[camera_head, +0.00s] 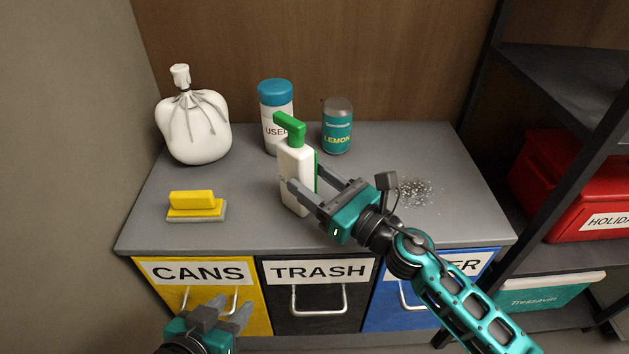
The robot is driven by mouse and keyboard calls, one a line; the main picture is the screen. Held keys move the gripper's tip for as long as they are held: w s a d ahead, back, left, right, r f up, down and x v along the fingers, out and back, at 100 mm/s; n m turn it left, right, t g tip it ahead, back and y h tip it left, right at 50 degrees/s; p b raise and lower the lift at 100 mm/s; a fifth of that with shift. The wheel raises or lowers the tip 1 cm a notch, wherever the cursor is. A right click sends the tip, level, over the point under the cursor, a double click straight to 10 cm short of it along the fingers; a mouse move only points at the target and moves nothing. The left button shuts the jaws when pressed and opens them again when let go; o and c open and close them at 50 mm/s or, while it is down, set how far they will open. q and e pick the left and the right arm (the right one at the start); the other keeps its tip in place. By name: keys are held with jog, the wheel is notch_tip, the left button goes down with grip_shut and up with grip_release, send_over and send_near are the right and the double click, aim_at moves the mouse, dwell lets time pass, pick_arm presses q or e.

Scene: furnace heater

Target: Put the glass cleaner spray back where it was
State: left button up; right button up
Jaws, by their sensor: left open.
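The glass cleaner spray is a white bottle (294,163) with a green trigger head, upright over the middle of the grey counter. My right gripper (304,178) reaches it from the lower right, with one finger across its front and the other at its right side. It appears shut on the bottle, though the far fingertip is partly hidden. I cannot tell whether the bottle's base touches the counter. My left gripper (232,312) is open and empty, low in front of the yellow CANS drawer.
On the counter (245,225) stand a tied white bag (193,128), a yellow-handled sponge (196,206), a blue-lidded canister (275,105) and a LEMON can (337,130). Grey crumbs (418,192) lie at the right. A dark shelf with a red box (575,190) stands to the right.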

pick_arm(q)
jog(key=shift+a+r, duration=0.1)
pick_arm(e)
jog(key=o, duration=0.3)
jog(key=shift+r, duration=0.3)
pick_arm(q)
jog(key=shift+w+f+b, duration=0.15)
jog(key=shift+f+b, duration=0.05)
jog(key=shift+b, duration=0.35)
pick_arm(e)
jog(key=v, duration=1.2)
pick_arm(q)
jog(key=shift+d, duration=0.2)
